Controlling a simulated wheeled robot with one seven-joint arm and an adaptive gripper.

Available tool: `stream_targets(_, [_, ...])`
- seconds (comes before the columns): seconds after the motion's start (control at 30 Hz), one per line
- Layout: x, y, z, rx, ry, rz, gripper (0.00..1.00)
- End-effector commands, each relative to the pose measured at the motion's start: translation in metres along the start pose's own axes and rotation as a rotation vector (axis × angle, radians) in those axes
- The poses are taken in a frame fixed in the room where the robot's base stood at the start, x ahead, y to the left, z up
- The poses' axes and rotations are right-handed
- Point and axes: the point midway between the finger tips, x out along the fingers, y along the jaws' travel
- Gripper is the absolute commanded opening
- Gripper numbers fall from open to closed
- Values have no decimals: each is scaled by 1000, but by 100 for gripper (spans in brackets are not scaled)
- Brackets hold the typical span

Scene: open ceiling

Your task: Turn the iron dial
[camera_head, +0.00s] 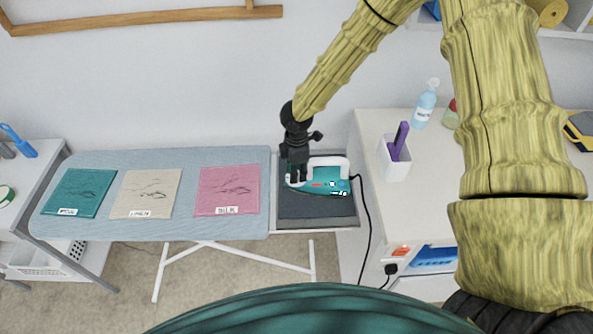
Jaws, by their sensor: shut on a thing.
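The iron (325,186) has a teal body and a white handle (330,162). It lies flat on a dark grey rest pad (316,208) at the right end of the ironing board, with its tip towards the left. My gripper (296,181) points down over the iron's left part, beside the front of the handle. Its black fingers are shut on what appears to be the iron dial, which they mostly hide. I cannot read the dial's setting.
Teal, beige and pink labelled cloths lie on the blue-grey ironing board (185,158). A black cord (368,220) hangs from the iron's right.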

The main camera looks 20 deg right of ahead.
Motion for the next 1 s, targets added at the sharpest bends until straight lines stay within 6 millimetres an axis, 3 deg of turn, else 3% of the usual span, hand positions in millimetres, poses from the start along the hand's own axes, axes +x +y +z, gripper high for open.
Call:
stream_targets(0.43, [1, 1, 0, 237, -1, 1, 4])
stream_targets(0.83, [0, 1, 0, 264, 0, 1, 4])
stream_targets(0.87, [0, 1, 0, 264, 0, 1, 34])
stream_targets(0.97, [0, 1, 0, 264, 0, 1, 51])
stream_targets(1.0, [0, 1, 0, 264, 0, 1, 51])
